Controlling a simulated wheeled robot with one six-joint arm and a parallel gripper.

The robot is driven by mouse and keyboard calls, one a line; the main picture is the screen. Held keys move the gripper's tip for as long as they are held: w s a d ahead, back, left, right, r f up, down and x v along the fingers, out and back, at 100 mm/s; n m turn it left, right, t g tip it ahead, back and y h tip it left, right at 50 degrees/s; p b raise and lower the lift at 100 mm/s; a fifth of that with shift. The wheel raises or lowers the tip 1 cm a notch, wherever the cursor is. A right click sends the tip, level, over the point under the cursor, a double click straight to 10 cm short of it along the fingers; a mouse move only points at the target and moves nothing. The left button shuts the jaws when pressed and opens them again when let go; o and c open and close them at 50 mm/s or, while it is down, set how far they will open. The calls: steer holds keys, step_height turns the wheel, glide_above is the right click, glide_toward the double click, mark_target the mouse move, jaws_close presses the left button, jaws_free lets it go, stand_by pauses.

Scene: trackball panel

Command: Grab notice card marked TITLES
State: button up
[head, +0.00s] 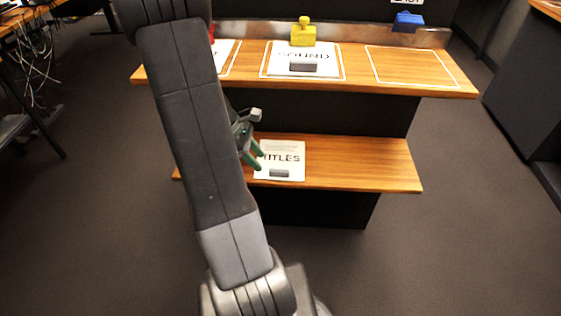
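The white notice card marked TITLES (284,160) lies flat on the lower wooden shelf, with a dark grey block-like tab at its front edge. My arm covers part of the shelf to the card's left. My gripper (256,158) shows beside the arm, with greenish fingers near the card's left edge. The fingers look spread apart with nothing between them. I cannot tell whether they touch the card.
The upper shelf (420,88) overhangs behind the lower shelf (370,165). Another card is partly hidden by my arm. Floor is clear around.

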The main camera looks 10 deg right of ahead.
mark_target(278, 170)
steer(key=d, duration=0.1)
steer(key=s+d, duration=0.1)
steer(key=d, duration=0.1)
steer(key=shift+d+f, duration=0.1)
steer(key=b+x, duration=0.1)
steer(key=x, duration=0.3)
steer(key=shift+d+f+b, duration=0.2)
steer(key=shift+f+b, duration=0.15)
jaws_close()
